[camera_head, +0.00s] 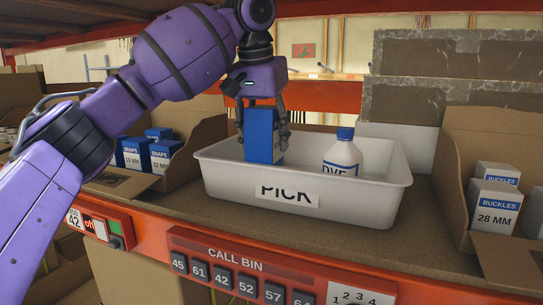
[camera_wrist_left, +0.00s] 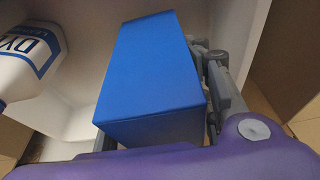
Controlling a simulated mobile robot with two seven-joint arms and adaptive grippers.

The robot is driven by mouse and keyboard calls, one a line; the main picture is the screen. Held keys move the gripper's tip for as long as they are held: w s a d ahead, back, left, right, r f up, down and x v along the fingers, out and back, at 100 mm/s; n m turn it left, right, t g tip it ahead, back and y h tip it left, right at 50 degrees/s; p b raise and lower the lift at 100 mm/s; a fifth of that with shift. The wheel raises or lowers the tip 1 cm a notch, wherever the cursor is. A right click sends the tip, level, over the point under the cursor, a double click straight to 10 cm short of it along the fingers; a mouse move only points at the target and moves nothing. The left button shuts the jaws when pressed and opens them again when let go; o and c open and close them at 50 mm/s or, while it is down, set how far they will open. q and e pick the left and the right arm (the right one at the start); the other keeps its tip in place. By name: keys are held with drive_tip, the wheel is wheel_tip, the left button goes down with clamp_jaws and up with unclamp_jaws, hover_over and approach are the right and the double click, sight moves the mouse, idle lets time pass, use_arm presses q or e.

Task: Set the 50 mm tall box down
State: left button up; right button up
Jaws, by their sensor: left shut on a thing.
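A blue box (camera_head: 261,136) is held in my left gripper (camera_head: 262,128), whose fingers are shut on its two sides. The box is upright in the left part of the white PICK tray (camera_head: 380,182). The tray's front wall hides its lower end, so I cannot tell whether it touches the tray floor. In the left wrist view the blue box (camera_wrist_left: 150,75) fills the middle, with a gripper finger (camera_wrist_left: 222,85) along its right side. No 50 mm marking is readable on it. My right gripper is not in view.
A white DYE bottle (camera_head: 342,157) with a blue cap stands in the tray, right of the box and apart from it. Cartons of SNAPS boxes (camera_head: 164,155) at left and BUCKLES boxes (camera_head: 495,205) at right flank the tray. An orange shelf edge (camera_head: 150,228) runs in front.

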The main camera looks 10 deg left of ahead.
sight(262, 108)
use_arm(q)
drive_tip(key=shift+f, duration=1.8)
drive_tip(key=o, duration=1.4)
drive_tip(key=shift+f, duration=0.15)
drive_tip(key=v, duration=1.2)
drive_tip(key=shift+d, duration=0.1)
drive_tip(key=shift+w, duration=0.1)
